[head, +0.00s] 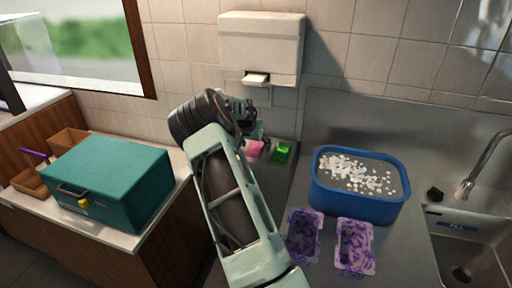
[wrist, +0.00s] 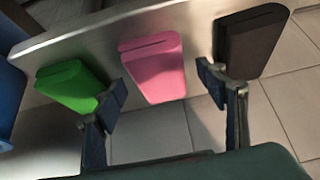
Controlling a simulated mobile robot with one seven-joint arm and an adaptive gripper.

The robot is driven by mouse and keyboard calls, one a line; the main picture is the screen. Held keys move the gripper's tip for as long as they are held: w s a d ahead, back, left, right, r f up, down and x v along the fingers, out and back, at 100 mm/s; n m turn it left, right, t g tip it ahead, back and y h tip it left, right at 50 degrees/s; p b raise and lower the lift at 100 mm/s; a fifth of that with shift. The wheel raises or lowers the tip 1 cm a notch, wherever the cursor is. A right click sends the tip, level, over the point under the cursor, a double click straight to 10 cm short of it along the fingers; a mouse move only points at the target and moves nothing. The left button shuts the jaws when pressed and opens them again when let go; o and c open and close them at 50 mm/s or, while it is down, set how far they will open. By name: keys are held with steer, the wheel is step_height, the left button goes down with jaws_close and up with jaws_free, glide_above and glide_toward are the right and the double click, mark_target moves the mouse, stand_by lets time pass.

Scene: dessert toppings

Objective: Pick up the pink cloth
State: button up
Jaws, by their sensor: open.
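The pink cloth (head: 254,150) lies on the narrow counter against the tiled wall in the head view, partly hidden by my arm. In the wrist view the pink cloth (wrist: 155,68) is a folded pad in the middle, beyond and between my fingertips. My gripper (wrist: 160,88) is open and empty, its two fingers spread apart. In the head view my gripper (head: 252,128) is above and beside the cloth, mostly behind my arm. I cannot tell the exact gap between the fingers and the cloth.
A green cloth (wrist: 72,86) lies left of the pink one in the wrist view, a dark brown one (wrist: 250,40) right of it, both close to the fingers. A blue tub (head: 358,205), two purple trays (head: 290,240) and a teal box (head: 120,180) stand farther off.

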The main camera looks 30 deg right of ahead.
steer(key=shift+f, duration=0.15)
steer(key=c, duration=1.2)
steer(key=shift+w, duration=0.1)
steer(key=shift+r+b, duration=0.4)
steer(key=shift+r, duration=0.35)
steer(key=s+r+b, duration=0.1)
steer(key=s+r, duration=0.3)
steer(key=s+r+b, duration=0.1)
steer(key=s+r, duration=0.2)
steer(key=s, duration=0.2)
steer(key=s+r+b, duration=0.2)
steer(key=s+r, duration=0.2)
steer(key=s, duration=0.1)
steer(key=shift+a+r, duration=0.3)
steer(key=shift+a, duration=0.05)
